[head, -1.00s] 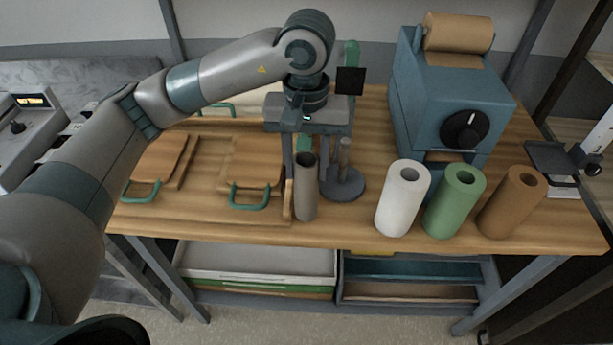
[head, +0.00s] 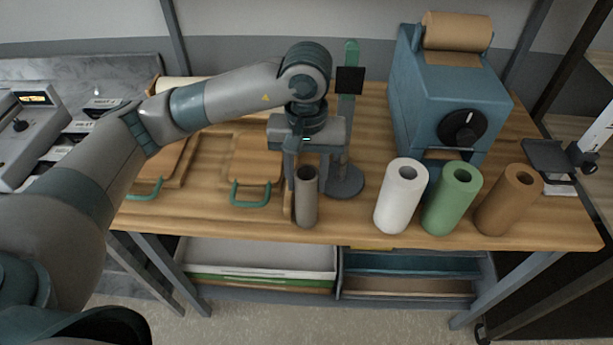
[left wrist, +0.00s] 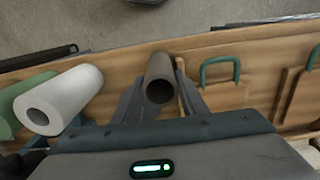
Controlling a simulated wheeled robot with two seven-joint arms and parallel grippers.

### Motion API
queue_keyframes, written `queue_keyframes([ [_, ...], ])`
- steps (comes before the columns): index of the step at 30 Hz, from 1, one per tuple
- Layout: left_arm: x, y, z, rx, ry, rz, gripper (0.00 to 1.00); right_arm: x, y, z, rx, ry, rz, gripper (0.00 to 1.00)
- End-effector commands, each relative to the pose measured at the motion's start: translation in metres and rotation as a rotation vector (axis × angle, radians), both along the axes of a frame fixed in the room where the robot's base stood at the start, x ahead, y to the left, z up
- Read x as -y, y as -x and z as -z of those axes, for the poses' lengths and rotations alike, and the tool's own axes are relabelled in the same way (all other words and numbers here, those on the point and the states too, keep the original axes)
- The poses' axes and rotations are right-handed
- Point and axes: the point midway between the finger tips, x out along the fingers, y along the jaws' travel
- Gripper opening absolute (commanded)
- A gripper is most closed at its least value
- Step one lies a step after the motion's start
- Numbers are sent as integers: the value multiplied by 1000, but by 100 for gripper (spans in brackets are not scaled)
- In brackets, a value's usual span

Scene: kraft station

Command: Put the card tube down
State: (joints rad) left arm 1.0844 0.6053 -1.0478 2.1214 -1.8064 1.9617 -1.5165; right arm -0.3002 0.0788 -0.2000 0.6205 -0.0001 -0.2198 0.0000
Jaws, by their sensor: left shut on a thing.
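The grey-brown card tube (head: 306,200) stands upright near the front edge of the wooden table, its open end up. My left gripper (head: 305,178) is shut on it from behind. In the left wrist view the tube (left wrist: 160,80) sits between the two fingers, its dark hollow facing the camera. The tube's lower end is at or just above the tabletop; I cannot tell whether it touches. My right gripper is not in view.
A round grey stand (head: 345,182) is close right of the tube. White (head: 400,198), green (head: 452,200) and brown (head: 508,202) rolls stand farther right. Boards with green handles (head: 250,193) lie left. A blue machine (head: 450,100) is behind. The table's front edge is close.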

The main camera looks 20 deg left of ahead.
Motion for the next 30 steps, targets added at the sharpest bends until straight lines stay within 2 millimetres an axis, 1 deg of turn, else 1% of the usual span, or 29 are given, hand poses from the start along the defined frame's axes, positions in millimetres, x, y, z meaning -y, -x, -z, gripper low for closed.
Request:
queue_keyframes([
  [1,0,0,1,0,0,0,43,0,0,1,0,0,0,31],
  [3,0,0,0,0,0,0,57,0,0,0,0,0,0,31],
  [13,0,0,-1,0,0,0,57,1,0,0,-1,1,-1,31],
  [18,0,0,-4,1,0,-1,57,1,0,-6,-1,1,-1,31],
  [20,0,-1,-6,2,0,0,57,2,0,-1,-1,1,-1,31],
  [23,0,-1,-16,5,2,-1,57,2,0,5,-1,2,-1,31],
  [30,0,-1,-48,6,0,0,57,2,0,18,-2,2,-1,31],
])
